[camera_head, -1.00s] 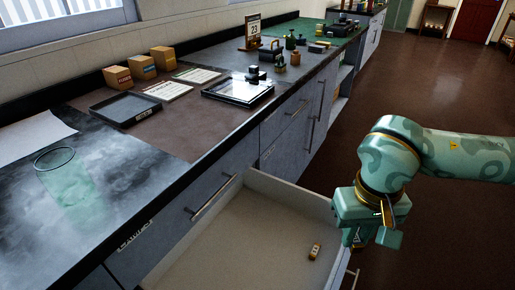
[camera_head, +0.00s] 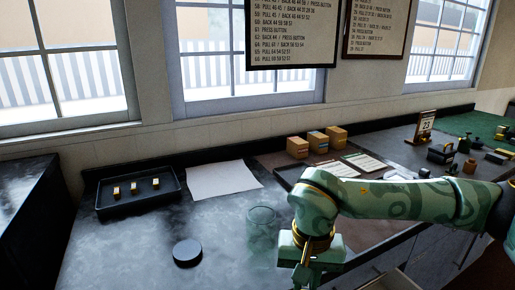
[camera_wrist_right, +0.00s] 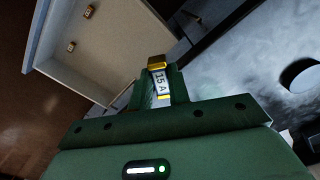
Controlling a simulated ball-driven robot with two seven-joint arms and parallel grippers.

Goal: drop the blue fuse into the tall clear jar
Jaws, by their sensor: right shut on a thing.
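The tall clear jar (camera_head: 263,230) stands upright on the dark bench in the head view, just left of my right arm. My right gripper (camera_head: 312,272) hangs beside the jar, to its right, with its fingertips not clearly visible there. In the right wrist view my right gripper (camera_wrist_right: 160,88) is shut on a fuse (camera_wrist_right: 160,80) with brass-coloured ends and a pale label reading "15 A". Its blue colour is hard to make out. My left gripper is in neither current view.
A black round disc (camera_head: 187,253) lies left of the jar. A black tray (camera_head: 108,208) with several small fuses stands further left, near white paper (camera_head: 222,180). An open drawer (camera_wrist_right: 120,45) holds two fuses in the right wrist view. Small boxes (camera_head: 317,141) stand behind my arm.

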